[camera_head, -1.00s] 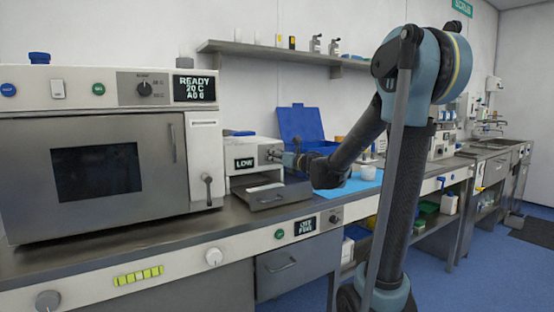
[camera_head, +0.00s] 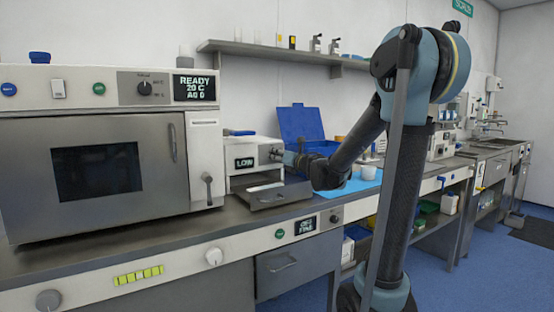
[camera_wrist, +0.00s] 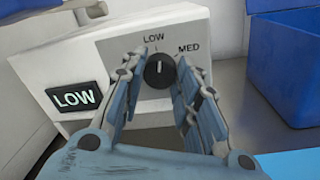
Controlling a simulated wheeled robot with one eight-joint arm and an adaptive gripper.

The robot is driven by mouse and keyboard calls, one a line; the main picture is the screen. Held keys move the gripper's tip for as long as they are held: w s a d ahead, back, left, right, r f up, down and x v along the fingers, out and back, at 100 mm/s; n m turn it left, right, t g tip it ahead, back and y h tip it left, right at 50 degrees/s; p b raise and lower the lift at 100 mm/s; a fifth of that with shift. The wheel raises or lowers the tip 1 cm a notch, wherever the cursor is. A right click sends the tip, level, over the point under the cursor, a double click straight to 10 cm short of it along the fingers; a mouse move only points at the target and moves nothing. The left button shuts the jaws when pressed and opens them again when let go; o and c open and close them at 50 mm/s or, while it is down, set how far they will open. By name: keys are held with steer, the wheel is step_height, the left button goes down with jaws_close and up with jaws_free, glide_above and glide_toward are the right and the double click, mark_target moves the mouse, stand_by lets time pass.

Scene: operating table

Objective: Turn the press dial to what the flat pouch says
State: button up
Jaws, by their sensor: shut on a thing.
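The press (camera_head: 255,155) is a white box on the counter, right of the large steel oven. Its black dial (camera_wrist: 159,73) has a white pointer line aimed up at the LOW mark, with MED to its right. The press display (camera_wrist: 75,97) reads LOW. My gripper (camera_wrist: 160,80) has its fingers on both sides of the dial and is shut on it; in the head view (camera_head: 281,156) it reaches the press front from the right.
A blue open box (camera_head: 298,124) stands behind and right of the press, and a light blue mat (camera_head: 352,186) lies right of it. A grey tray (camera_head: 272,194) juts from under the press. The oven (camera_head: 95,175) is close on the left.

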steer(key=m, duration=0.9)
steer(key=shift+w+d+f+t, duration=0.1)
steer(key=shift+d+t, duration=0.05)
steer(key=shift+t, duration=0.15)
steer(key=shift+m+h, duration=0.3)
steer(key=shift+m, duration=0.1)
steer(key=o, duration=1.1)
steer(key=shift+f, duration=0.1)
steer(key=shift+v, duration=6)
steer(key=shift+f, duration=0.15)
